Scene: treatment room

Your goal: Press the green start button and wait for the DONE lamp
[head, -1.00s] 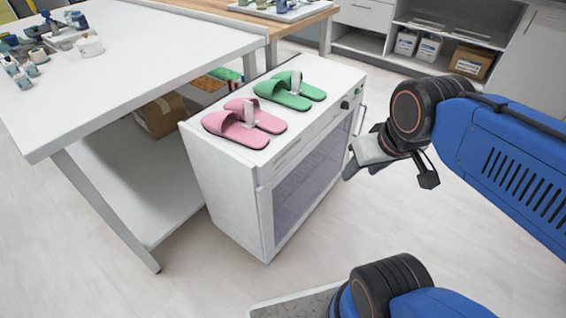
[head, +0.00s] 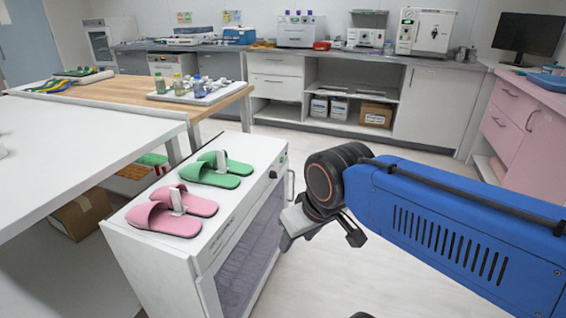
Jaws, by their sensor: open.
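A white cabinet (head: 143,262) with a dark glass front door stands left of my arm, its control strip along the upper edge of the front. A dark knob (head: 272,174) sits on that strip. A tiny greenish spot near the strip's far end is too small to identify as the start button. I cannot make out a DONE lamp. My gripper (head: 287,236) is open, in front of the cabinet door and below the strip, seemingly apart from it. Its fingers are partly hidden by the wrist.
Pink slippers (head: 172,220) and green slippers (head: 215,177) lie on the cabinet top. A white table (head: 70,140) stands close on the left, with a cardboard box (head: 82,212) below. Back counters hold several appliances, including a white one (head: 426,32). Open floor lies behind my arm.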

